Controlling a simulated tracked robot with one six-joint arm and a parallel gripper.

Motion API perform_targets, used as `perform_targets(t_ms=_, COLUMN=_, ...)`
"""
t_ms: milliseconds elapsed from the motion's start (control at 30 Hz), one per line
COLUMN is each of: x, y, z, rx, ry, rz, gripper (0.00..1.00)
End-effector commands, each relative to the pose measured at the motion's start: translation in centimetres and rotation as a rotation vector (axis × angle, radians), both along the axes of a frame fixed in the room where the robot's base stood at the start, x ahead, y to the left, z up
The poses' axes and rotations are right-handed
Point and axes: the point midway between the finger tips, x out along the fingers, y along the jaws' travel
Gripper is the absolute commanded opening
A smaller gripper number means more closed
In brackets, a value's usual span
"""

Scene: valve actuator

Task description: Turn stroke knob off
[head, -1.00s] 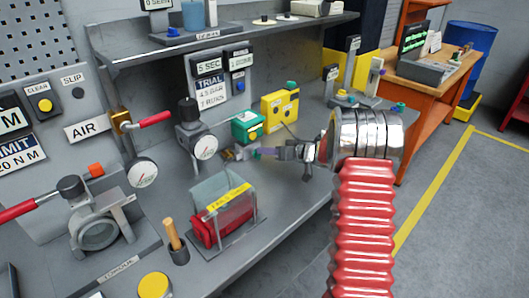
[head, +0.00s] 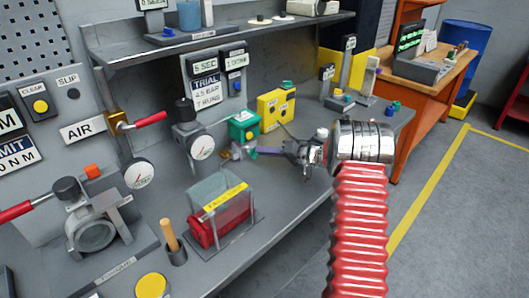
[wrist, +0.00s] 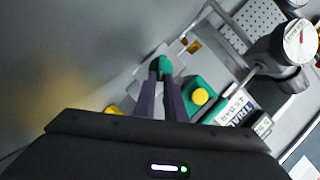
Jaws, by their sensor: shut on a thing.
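My gripper (head: 254,152) reaches left across the bench, its purple-grey fingers at a small brass fitting (head: 230,153) below the green box (head: 242,125). In the wrist view my gripper (wrist: 160,74) is shut on a small green knob (wrist: 164,64), which sits between the two fingertips. The knob's markings are not readable, and I cannot tell its turned position. The green box (wrist: 202,100) with a yellow button lies just right of the fingers in the wrist view.
A yellow box (head: 275,108) stands right of the green box. A pressure gauge (head: 202,147) stands left of my fingertips. A clear-covered red part (head: 203,232) sits on the bench in front. A shelf (head: 225,40) hangs above. The bench's right front is clear.

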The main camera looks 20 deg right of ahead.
Motion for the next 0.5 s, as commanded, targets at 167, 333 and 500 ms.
perform_targets(t_ms=167, x=-0.04, y=-0.31, z=-0.21, rx=-0.003, ry=0.003, rz=-0.007, gripper=0.0)
perform_targets(t_ms=333, x=-0.04, y=-0.26, z=-0.18, rx=-0.002, ry=0.002, rz=-0.006, gripper=0.19)
perform_targets(t_ms=500, x=-0.02, y=-0.16, z=-0.11, rx=-0.002, ry=0.001, rz=-0.004, gripper=0.29)
